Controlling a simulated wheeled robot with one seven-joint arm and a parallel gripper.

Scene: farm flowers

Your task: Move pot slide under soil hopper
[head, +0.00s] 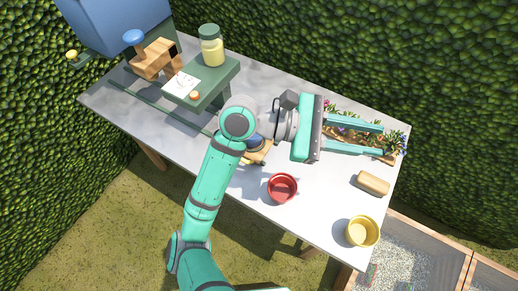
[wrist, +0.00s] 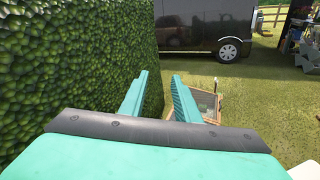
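The soil hopper (head: 112,22) appears to be the large blue box at the upper left. A wooden piece (head: 260,155), likely the pot slide, lies mid-table, largely hidden by my arm; something blue shows on it. Dark rails (head: 150,101) run along the table from the hopper side toward it. My gripper (head: 382,139) is open and empty, pointing right over the flower tray, well right of the wooden piece. In the wrist view the fingers (wrist: 162,82) stand apart with nothing between them.
A wooden block with blue knob (head: 152,58) and a green stand (head: 215,80) with a jar (head: 211,45) are left. A red pot (head: 282,188), yellow pot (head: 362,231), tan block (head: 373,183) and flower tray (head: 345,134) are right. Hedge (head: 380,50) borders the table.

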